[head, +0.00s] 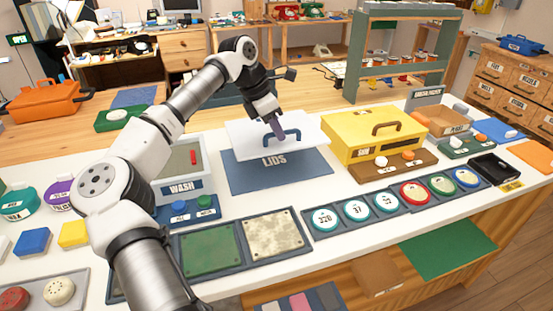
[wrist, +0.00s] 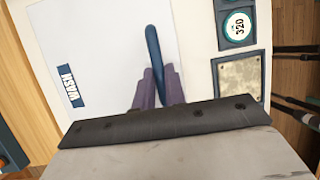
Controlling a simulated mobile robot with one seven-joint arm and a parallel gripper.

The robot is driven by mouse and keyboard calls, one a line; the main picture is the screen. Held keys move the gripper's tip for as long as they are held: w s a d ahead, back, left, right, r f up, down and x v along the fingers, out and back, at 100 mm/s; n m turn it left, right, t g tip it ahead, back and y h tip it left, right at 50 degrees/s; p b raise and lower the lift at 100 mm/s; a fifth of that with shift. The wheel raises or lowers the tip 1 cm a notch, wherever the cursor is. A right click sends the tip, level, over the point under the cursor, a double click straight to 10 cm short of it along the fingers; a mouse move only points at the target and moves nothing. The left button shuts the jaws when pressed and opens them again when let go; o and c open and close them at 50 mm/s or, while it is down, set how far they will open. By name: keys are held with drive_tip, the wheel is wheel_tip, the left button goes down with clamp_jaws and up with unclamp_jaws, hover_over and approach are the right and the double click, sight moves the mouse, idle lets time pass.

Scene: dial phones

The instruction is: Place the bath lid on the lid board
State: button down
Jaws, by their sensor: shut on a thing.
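The bath lid (head: 305,125) is a flat, pale panel with a blue arched handle (head: 293,134). My gripper (head: 277,130) is shut on that handle. The lid is over the rear part of the dark blue lid board (head: 300,177), whose "LIDS" front part is uncovered. I cannot tell whether lid and board touch. In the wrist view the purple fingertips (wrist: 159,88) close around the blue handle (wrist: 153,45), with the pale lid (wrist: 110,45) below them. The grey bath (head: 182,187), marked "WASH", stands left of the board, partly behind my arm.
A yellow box (head: 372,140) stands just right of the board. In front lie green and speckled panels (head: 272,235) and a row of round dials (head: 358,210). A green shelf rack (head: 405,65) stands behind the yellow box. Two buttons (head: 192,207) sit before the bath.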

wheel_tip(320, 180, down, 10)
drive_tip(key=shift+r+p, duration=0.15)
drive_tip(key=shift+p, duration=0.4)
drive_tip(key=c, duration=1.5)
unclamp_jaws()
drive_tip(key=shift+o, duration=0.2)
drive_tip(key=b+v, duration=0.2)
drive_tip(key=v, duration=1)
